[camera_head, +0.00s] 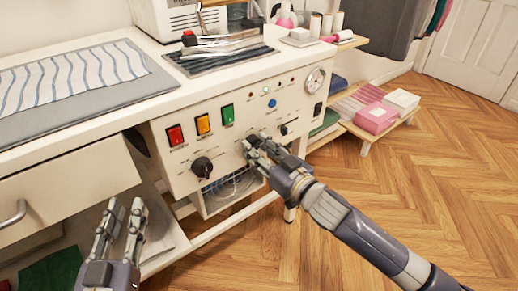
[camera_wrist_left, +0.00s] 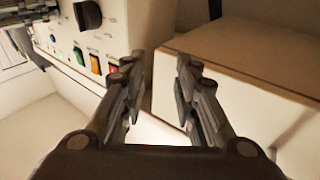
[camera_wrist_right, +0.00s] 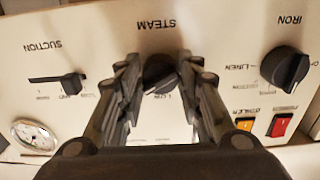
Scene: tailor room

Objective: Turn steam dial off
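The steam dial (camera_wrist_right: 160,73) is a black knob under the label STEAM in the right wrist view, where the panel appears upside down. The word LOW shows near it. My right gripper (camera_wrist_right: 160,68) is open with its fingers on either side of the dial; I cannot tell whether they touch it. In the head view my right gripper (camera_head: 255,147) is at the panel and covers the dial. My left gripper (camera_head: 124,212) is open and empty, below the drawer front; its open fingers also show in the left wrist view (camera_wrist_left: 158,62).
The control panel also has an iron dial (camera_head: 202,167), red, amber and green switches, a suction slider (camera_wrist_right: 70,85) and a gauge (camera_head: 315,80). A drawer (camera_head: 70,185) is beside the left gripper. A pink box (camera_head: 376,117) is on a low shelf. The wooden floor at right is clear.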

